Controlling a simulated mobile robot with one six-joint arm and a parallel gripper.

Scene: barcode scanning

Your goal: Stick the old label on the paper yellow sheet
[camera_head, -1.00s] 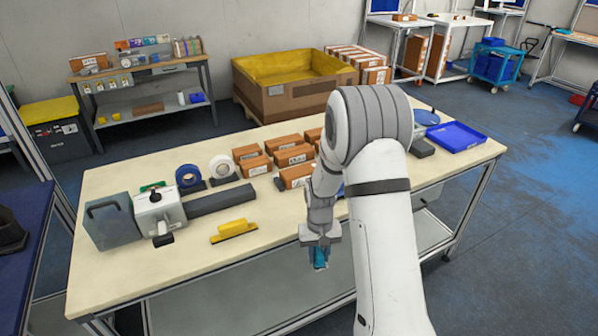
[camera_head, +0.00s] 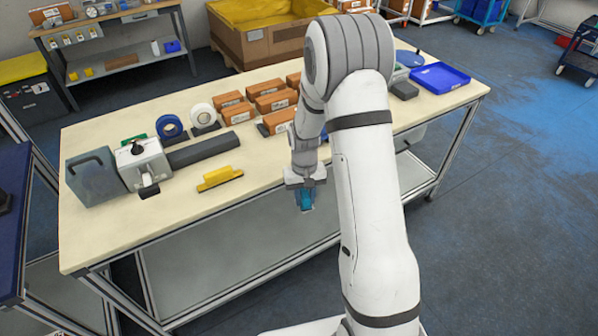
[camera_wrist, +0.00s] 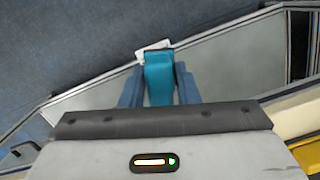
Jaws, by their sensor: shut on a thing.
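My gripper (camera_head: 306,195) hangs past the table's front edge, above the lower shelf, pointing down. It is shut on a teal object (camera_head: 307,201), which shows between the blue fingers in the wrist view (camera_wrist: 158,75). A small white piece (camera_wrist: 153,47), perhaps the old label, shows at the far end of the teal object; I cannot tell how it is attached. A yellow item with a darker lower edge (camera_head: 220,178) lies on the table left of my gripper. I cannot make out a flat yellow sheet of paper.
The pale table (camera_head: 110,225) holds a white label printer (camera_head: 140,163), a blue tape roll (camera_head: 169,127), a white tape roll (camera_head: 203,115), several brown boxes (camera_head: 277,101) and a blue tray (camera_head: 440,77). The table's front left is clear.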

